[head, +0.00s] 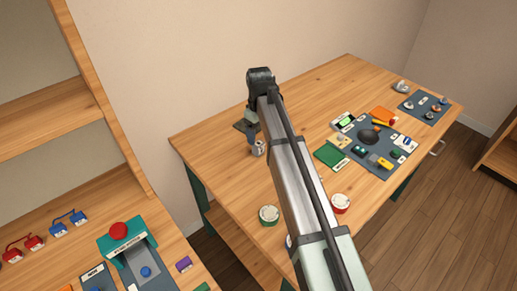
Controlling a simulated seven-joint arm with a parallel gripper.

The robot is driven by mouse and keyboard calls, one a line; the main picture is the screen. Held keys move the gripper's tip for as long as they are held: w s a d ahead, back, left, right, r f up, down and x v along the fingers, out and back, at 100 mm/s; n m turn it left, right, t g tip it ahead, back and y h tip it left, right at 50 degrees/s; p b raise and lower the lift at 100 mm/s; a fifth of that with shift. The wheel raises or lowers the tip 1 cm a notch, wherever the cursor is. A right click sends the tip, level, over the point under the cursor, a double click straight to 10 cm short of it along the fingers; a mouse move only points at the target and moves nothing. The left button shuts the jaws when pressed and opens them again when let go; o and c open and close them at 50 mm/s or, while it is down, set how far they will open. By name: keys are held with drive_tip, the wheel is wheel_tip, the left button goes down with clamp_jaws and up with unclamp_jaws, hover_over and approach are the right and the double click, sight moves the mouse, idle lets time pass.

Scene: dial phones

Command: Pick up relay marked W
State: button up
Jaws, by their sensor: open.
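My arm reaches across the wooden table from the lower right to a black wrist joint. My gripper (251,137) hangs below that joint, small and partly hidden by the arm. It is open, and I see nothing held in it. It is over the left part of the table, well left of a dark grey mat (378,173) with small parts. These include a yellow block (384,163), a dark green block (361,150) and a pale labelled piece (405,142). The markings are too small to read, so I cannot tell which part is the relay marked W.
A green-rimmed round item (269,214) and a red-rimmed one (341,203) lie near the table's front. A green pad (331,155) lies left of the mat. A second mat (423,108) holds knobs. A shelf unit at left holds a teal stand with a red button (118,230).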

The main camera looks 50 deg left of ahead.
sight(258, 143)
drive_tip(key=shift+s+f, duration=0.2)
drive_tip(key=shift+f, duration=2.45)
drive_tip(key=c, duration=1.1)
